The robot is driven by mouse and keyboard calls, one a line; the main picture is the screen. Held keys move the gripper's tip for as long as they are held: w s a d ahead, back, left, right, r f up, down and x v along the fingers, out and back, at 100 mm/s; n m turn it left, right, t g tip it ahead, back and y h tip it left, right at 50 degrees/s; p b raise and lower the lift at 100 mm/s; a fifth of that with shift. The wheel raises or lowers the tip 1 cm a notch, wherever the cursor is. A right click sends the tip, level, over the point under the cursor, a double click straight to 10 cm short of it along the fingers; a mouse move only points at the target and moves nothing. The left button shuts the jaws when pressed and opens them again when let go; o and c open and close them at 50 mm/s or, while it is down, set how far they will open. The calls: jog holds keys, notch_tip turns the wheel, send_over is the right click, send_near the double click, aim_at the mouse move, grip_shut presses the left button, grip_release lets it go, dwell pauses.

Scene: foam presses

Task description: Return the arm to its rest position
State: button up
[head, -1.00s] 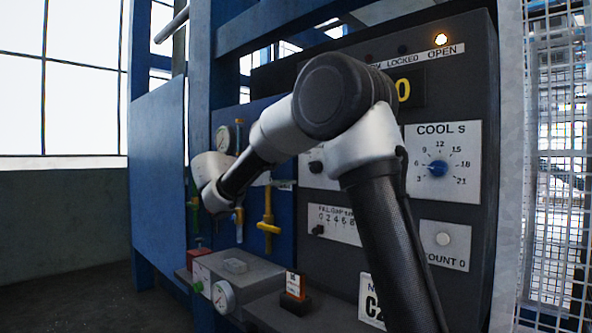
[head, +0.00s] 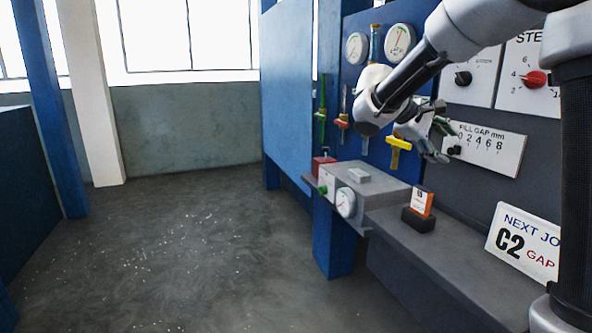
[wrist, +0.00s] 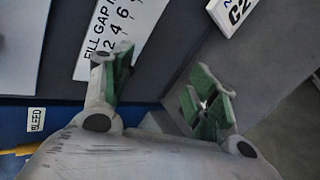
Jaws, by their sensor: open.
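My arm crosses the right side of the head view, its wrist in front of the blue valve panel. My gripper (head: 438,137) is open and empty, close to the fill gap scale (head: 487,148) and its small black knob (head: 455,150). In the wrist view my gripper (wrist: 160,85) shows two spread fingers with green pads and nothing between them. The fill gap scale (wrist: 122,30) appears just beyond the left finger there. I cannot tell whether a finger touches the panel.
Below is a grey ledge (head: 450,255) with an orange card in a black holder (head: 419,222) and a "NEXT JOB C2" sign (head: 524,243). Yellow (head: 398,143) and green (head: 320,115) valve handles stand left of my gripper. Open floor (head: 180,240) lies to the left.

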jog(key=s+f+m+y, duration=0.2)
jog(key=s+y, duration=0.1)
jog(key=s, duration=0.6)
jog(key=s+a+f+m+t+y, duration=0.1)
jog(key=s+y, duration=0.3)
jog(key=s, duration=0.6)
jog(key=s+f+m+y, duration=0.3)
jog(key=s+f+y, duration=0.1)
jog(key=s, duration=0.6)
jog(key=shift+s+a+t, duration=0.15)
jog(key=shift+a+t, duration=0.05)
jog(key=shift+t, duration=0.2)
